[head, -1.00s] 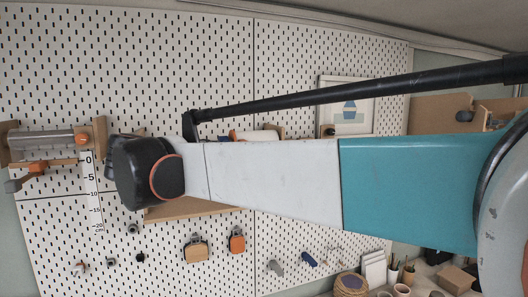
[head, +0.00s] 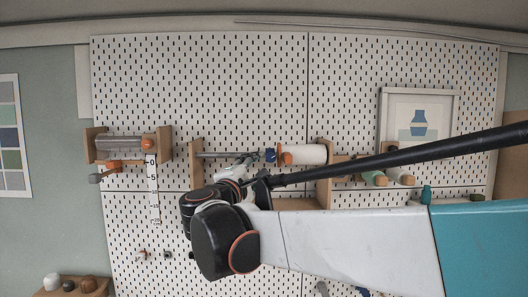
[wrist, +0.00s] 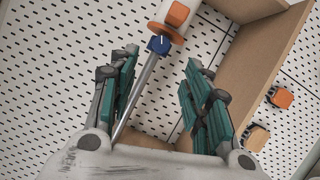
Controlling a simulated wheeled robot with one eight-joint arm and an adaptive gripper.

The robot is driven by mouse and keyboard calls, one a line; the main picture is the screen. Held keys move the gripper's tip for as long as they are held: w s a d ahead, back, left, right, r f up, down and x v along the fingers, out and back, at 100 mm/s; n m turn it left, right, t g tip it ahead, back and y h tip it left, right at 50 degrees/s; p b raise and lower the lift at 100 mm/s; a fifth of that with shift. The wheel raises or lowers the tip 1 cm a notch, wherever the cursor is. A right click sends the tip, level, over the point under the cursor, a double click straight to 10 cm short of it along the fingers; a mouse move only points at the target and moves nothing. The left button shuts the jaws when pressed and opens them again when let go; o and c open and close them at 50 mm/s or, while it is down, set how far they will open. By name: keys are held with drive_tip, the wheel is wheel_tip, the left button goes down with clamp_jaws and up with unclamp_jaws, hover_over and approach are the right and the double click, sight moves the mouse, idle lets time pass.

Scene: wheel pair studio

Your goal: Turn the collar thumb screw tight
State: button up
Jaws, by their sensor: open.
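A thin metal rod (head: 225,155) lies level on a wooden bracket on the pegboard and carries a blue collar (head: 270,155). In the wrist view the rod (wrist: 140,88) runs up between my fingers to the blue collar (wrist: 159,44). A thin pale line shows at the collar; I cannot make out the thumb screw clearly. In the head view my arm partly hides the gripper.
A wooden bracket wall (wrist: 262,55) stands close to the right of my fingers. Another bracket (head: 165,145) to the left holds a grey cylinder with an orange end (head: 148,144). A paper scale (head: 153,190) hangs below it. A framed picture (head: 418,117) is at right.

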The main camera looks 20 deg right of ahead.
sight(269, 159)
drive_tip(key=p+x, duration=0.1)
drive_tip(key=x, duration=0.8)
drive_tip(key=shift+d, duration=0.15)
drive_tip(key=shift+w+d+f, duration=0.1)
drive_tip(key=shift+w+d, duration=0.15)
drive_tip(key=shift+w, duration=0.2)
drive_tip(key=shift+s, duration=0.1)
clamp_jaws()
